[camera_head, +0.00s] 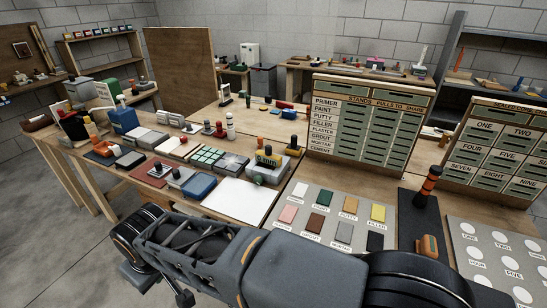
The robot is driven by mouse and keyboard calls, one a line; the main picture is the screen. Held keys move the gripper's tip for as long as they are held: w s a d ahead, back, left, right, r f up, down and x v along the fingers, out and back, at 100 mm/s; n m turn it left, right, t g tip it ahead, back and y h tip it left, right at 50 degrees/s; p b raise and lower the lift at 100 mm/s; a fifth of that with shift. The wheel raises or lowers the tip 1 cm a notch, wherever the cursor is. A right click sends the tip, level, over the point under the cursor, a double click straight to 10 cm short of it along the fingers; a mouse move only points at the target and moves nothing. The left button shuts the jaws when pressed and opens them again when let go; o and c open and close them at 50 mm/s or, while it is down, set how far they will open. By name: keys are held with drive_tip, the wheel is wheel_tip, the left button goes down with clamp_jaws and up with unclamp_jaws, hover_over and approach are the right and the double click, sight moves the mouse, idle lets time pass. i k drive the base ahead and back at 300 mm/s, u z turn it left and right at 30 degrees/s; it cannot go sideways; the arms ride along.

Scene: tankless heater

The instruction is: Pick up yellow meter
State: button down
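My dark grey arm crosses the bottom of the view, in front of the bench. My gripper is not in view, so what it holds cannot be seen.
A white sheet (240,201) lies in front of the device. Several tools and boxes crowd the bench to the left. A labelled rack (366,121) and a grey board of colour swatches (333,216) are to the right. An orange-banded black cylinder (429,186) stands beyond the swatches.

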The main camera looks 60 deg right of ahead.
sight(268, 156)
drive_tip(key=z, duration=1.45)
